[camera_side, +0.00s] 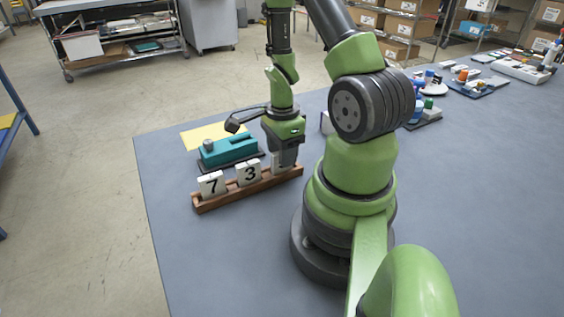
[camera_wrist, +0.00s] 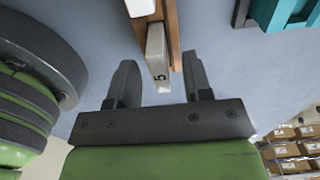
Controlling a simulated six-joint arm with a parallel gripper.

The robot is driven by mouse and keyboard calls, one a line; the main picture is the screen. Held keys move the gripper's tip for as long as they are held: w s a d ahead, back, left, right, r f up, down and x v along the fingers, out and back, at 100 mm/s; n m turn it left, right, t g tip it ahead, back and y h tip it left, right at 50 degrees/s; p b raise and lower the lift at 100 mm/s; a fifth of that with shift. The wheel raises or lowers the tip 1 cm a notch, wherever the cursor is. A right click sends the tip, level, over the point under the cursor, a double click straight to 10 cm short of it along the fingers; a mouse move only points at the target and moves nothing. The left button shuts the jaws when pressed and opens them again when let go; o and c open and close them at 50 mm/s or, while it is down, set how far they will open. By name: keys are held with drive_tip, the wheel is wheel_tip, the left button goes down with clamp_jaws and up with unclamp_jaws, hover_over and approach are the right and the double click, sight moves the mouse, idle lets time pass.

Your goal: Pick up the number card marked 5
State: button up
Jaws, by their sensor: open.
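The number card marked 5 (camera_wrist: 157,60) is a white block at the end of a wooden rack in the wrist view. It lies between the two open fingers of my gripper (camera_wrist: 158,80), with a gap on each side. In the side view my gripper (camera_side: 285,158) points down over the right end of the wooden rack (camera_side: 240,190) and hides most of the third card there. The card marked 7 (camera_side: 212,185) and the card marked 3 (camera_side: 248,172) stand in the rack to the left.
A teal device (camera_side: 229,150) sits on a dark base just behind the rack, near a yellow sheet (camera_side: 205,134). Several supplies lie on the table at the upper right. The table's left edge (camera_side: 150,225) is near the rack. The table in front of the rack is clear.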

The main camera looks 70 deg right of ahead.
drive_tip(key=shift+f, duration=1)
clamp_jaws()
drive_tip(key=shift+r, duration=0.2)
